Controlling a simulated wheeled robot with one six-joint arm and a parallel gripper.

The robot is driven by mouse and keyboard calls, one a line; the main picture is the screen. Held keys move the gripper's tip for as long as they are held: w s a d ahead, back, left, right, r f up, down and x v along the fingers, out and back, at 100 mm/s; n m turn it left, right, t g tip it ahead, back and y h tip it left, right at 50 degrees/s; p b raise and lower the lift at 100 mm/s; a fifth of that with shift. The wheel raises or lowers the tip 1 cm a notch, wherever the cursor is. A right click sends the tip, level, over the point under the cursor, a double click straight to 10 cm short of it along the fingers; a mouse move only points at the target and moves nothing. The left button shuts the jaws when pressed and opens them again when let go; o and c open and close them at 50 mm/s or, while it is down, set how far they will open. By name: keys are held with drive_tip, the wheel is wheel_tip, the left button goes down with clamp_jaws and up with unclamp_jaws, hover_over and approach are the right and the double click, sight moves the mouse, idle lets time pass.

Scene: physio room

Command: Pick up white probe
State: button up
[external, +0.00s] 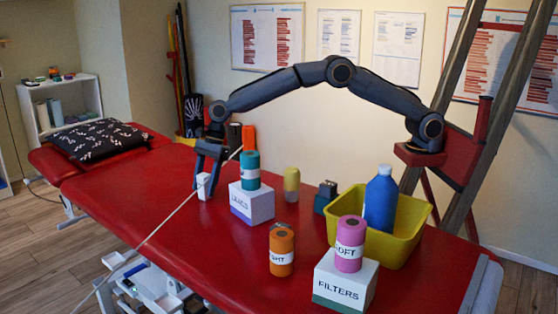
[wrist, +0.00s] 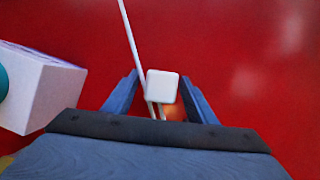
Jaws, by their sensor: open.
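The white probe (external: 203,184) is a small white block standing near the far left part of the red table, left of the LEADS box. My gripper (external: 206,172) points down over it with its fingers apart. In the wrist view the probe (wrist: 162,86) shows as a white square between the two open fingers of my gripper (wrist: 160,92), with a gap on each side. Its lower part is hidden in that view. I cannot tell whether either finger touches it.
A thin pale cord (external: 170,218) runs across the table past the probe; it also shows in the wrist view (wrist: 129,38). The LEADS box (external: 252,204) carries a teal bottle (external: 250,170) close to my gripper. A yellow bin (external: 412,222) stands farther right.

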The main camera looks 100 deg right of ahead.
drive_tip(key=shift+f, duration=0.15)
drive_tip(key=shift+c, duration=0.6)
drive_tip(key=c, duration=1.1)
drive_tip(key=shift+c, duration=0.2)
